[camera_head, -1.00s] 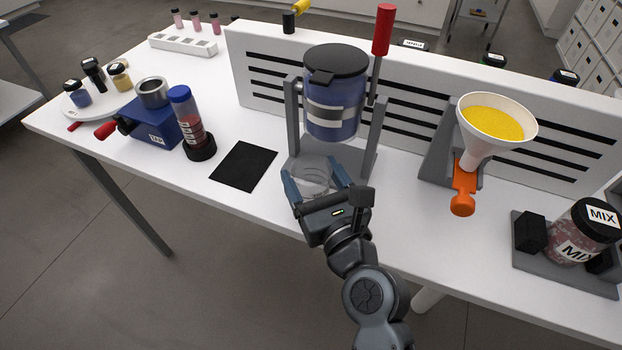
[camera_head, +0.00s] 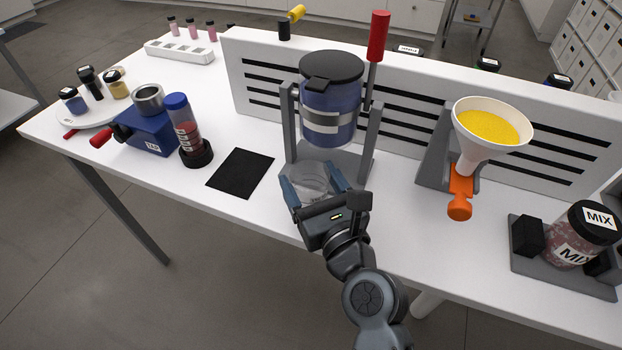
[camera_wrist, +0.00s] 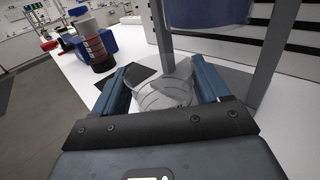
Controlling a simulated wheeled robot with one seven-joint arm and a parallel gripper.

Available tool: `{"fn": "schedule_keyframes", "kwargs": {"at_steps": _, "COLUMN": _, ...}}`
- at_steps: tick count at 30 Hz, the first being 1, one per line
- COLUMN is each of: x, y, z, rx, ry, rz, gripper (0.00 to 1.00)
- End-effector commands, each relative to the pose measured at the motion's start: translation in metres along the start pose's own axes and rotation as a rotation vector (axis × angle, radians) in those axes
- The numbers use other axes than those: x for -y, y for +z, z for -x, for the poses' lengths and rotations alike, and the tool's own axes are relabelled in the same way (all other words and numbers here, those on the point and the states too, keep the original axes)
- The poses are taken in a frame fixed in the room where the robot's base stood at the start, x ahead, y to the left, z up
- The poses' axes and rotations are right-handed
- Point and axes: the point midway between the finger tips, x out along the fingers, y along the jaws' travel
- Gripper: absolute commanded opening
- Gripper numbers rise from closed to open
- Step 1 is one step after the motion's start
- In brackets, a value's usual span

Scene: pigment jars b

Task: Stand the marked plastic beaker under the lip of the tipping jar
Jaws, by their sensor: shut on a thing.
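The clear plastic beaker (camera_head: 312,180) with faint rings is between the fingers of my gripper (camera_head: 311,187), which is shut on it. In the wrist view the beaker (camera_wrist: 163,95) looks upright between the blue fingers. The tipping jar (camera_head: 330,105) is blue with a black lid and a grey band. It hangs upright in a grey stand (camera_head: 372,150) with a red handle (camera_head: 378,38). The beaker is at the front of the stand's base, below the jar and a little nearer to me. I cannot tell whether it touches the base.
A black mat (camera_head: 240,173) lies left of the stand, with a red-filled tube (camera_head: 185,130) and a blue TAP device (camera_head: 150,132) beyond it. A funnel of yellow powder (camera_head: 490,128) stands to the right. A slotted white panel (camera_head: 420,105) runs behind.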

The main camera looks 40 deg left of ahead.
Motion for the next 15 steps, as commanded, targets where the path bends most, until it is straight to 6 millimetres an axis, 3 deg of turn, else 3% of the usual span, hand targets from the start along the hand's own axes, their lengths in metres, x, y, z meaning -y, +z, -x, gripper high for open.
{"fn": "schedule_keyframes", "kwargs": {"at_steps": 2, "x": 0.0000, "y": -0.0003, "z": 0.0001, "rx": -0.001, "ry": 0.000, "rz": 0.000, "gripper": 0.46}}
{"fn": "schedule_keyframes", "kwargs": {"at_steps": 3, "x": 0.0000, "y": -0.0004, "z": 0.0001, "rx": -0.001, "ry": 0.000, "rz": 0.000, "gripper": 0.78}}
{"fn": "schedule_keyframes", "kwargs": {"at_steps": 10, "x": 0.0000, "y": -0.0004, "z": 0.0001, "rx": -0.001, "ry": 0.000, "rz": -0.001, "gripper": 0.99}}
{"fn": "schedule_keyframes", "kwargs": {"at_steps": 15, "x": 0.0000, "y": -0.0005, "z": 0.0001, "rx": -0.001, "ry": 0.000, "rz": -0.001, "gripper": 1.00}}
